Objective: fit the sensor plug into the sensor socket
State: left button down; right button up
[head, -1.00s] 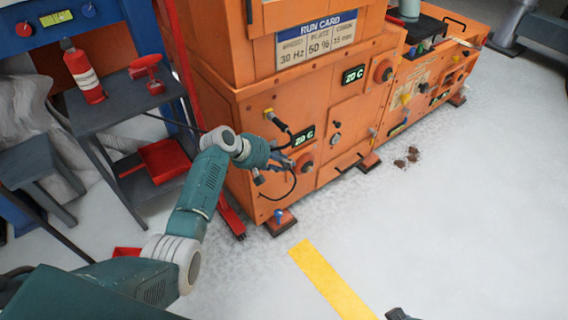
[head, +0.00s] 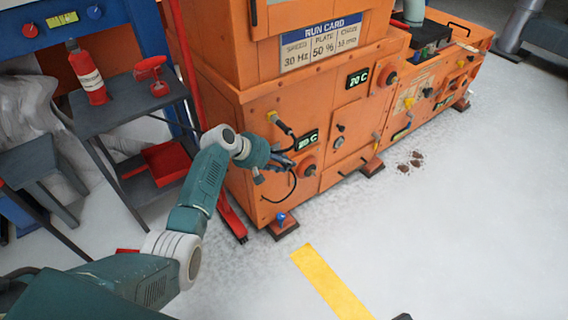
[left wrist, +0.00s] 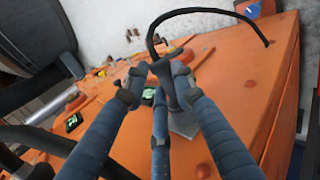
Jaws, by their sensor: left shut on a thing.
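My left gripper (head: 282,163) is at the near orange side of the machine, below the small green-lit display. In the left wrist view its blue fingers (left wrist: 160,80) are closed around a dark plug (left wrist: 170,92), the sensor plug, largely hidden between them. A black cable (left wrist: 200,12) arches up from the plug and over to the right; it also hangs in a loop in the head view (head: 293,187). A grey block (left wrist: 184,122) shows just below the fingertips; I cannot tell whether it belongs to the plug. I cannot make out the sensor socket for certain.
Floor with a yellow stripe (head: 330,285) is open at right.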

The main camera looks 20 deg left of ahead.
pick_arm(q)
jog(key=c, duration=1.4)
grip_release()
jog(key=shift+w+a, duration=0.1)
jog(key=shift+a, duration=0.05)
jog(key=shift+o, duration=0.2)
jog(key=v, duration=1.2)
